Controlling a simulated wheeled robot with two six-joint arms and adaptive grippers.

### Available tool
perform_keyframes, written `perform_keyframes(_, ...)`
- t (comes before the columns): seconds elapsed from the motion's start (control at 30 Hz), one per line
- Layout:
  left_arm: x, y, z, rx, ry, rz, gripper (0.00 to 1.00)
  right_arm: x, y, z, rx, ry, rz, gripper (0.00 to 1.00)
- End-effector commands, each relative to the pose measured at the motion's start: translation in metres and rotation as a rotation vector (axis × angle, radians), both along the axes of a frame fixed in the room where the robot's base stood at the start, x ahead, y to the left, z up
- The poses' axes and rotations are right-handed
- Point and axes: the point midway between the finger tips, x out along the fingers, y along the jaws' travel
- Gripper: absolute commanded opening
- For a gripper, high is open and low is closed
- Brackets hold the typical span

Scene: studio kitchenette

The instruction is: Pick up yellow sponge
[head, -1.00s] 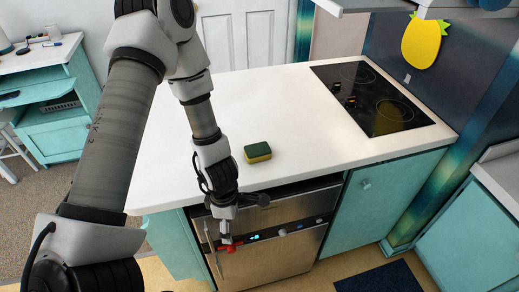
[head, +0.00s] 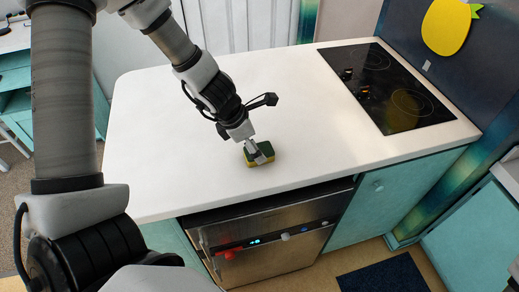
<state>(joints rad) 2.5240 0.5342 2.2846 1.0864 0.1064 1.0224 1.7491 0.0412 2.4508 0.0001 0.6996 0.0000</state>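The yellow sponge (head: 270,157), with a dark green top, lies on the white counter near its front edge. My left gripper (head: 259,152) comes down from the upper left, and its fingertip area overlaps the sponge, hiding its middle. Green and yellow parts of the sponge show on either side of the finger. The spacing of the fingers cannot be made out, nor whether they touch the sponge. My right gripper is not in view.
The white counter (head: 300,110) is bare around the sponge. A black cooktop (head: 390,90) is set in its right side. Below the front edge is a steel appliance (head: 270,255) with a red item on its front. A pineapple decoration (head: 446,27) hangs on the back wall.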

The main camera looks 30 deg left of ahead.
Motion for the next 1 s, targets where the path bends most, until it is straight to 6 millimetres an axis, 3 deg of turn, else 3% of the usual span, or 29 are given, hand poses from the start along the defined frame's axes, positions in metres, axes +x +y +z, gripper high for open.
perform_keyframes(0.1, 0.008, -0.001, -0.030, 0.003, 0.000, -0.002, 0.85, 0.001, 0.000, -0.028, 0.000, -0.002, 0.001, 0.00)
perform_keyframes(0.2, 0.012, -0.005, -0.043, 0.002, 0.001, -0.002, 0.85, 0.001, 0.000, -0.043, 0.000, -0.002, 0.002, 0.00)
perform_keyframes(0.47, 0.014, -0.007, -0.040, 0.001, 0.001, 0.000, 0.85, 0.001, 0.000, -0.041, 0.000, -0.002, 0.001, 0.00)
perform_keyframes(0.5, 0.014, -0.007, -0.040, 0.001, 0.001, 0.000, 0.75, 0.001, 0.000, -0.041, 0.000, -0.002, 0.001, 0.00)
perform_keyframes(0.67, 0.014, -0.007, -0.040, 0.001, 0.001, 0.000, 0.46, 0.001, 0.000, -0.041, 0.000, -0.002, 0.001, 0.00)
perform_keyframes(1.0, 0.014, -0.006, -0.040, 0.001, 0.001, -0.001, 0.44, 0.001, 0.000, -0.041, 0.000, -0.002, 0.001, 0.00)
